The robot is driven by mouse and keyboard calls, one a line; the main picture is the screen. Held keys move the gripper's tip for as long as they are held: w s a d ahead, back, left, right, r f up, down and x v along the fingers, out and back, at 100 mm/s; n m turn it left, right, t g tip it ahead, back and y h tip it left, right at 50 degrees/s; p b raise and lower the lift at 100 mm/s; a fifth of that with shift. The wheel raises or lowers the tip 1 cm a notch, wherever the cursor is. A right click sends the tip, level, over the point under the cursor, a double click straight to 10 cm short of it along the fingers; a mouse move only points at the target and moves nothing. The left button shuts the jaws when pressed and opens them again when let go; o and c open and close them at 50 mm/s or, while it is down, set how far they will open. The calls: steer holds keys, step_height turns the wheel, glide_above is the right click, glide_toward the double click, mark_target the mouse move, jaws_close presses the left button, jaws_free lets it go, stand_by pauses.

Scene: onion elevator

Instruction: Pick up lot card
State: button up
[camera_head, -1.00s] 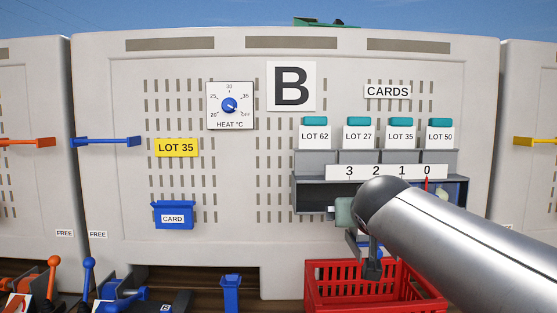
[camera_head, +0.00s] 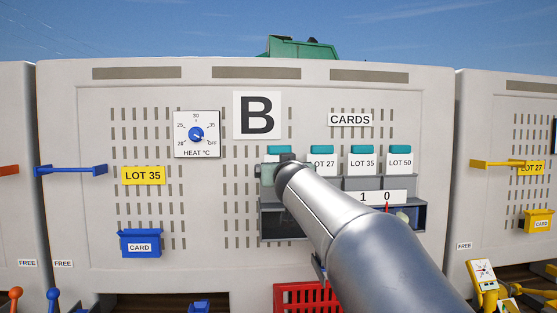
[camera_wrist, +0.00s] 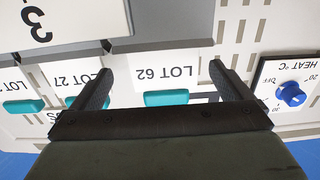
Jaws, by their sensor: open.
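White lot cards with teal tabs stand in a row on the rack under the CARDS sign. LOT 27 (camera_head: 322,162), LOT 35 (camera_head: 362,162) and LOT 50 (camera_head: 400,162) show in the head view. LOT 62 is mostly hidden there behind my arm; its teal tab (camera_head: 279,150) peeks out. The wrist view is upside down. In it my gripper (camera_wrist: 160,68) is open, with the LOT 62 card (camera_wrist: 165,76) appearing between its fingers. I cannot tell how far the card is from them. LOT 27 also shows there (camera_wrist: 72,76), beyond one finger.
A yellow LOT 35 sign (camera_head: 143,175) and a blue CARD holder (camera_head: 140,243) are on the panel's left. The heat dial (camera_head: 196,134) is beside the B sign (camera_head: 257,115). The grey rack (camera_head: 285,222) and red crate (camera_head: 300,296) lie below the cards.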

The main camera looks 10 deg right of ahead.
steer(key=w+p, duration=0.3)
steer(key=w, duration=0.2)
steer(key=shift+r, duration=0.2)
steer(key=shift+w+f, duration=0.1)
steer(key=shift+w, duration=0.1)
steer(key=c, duration=1.1)
steer(key=shift+c, duration=0.2)
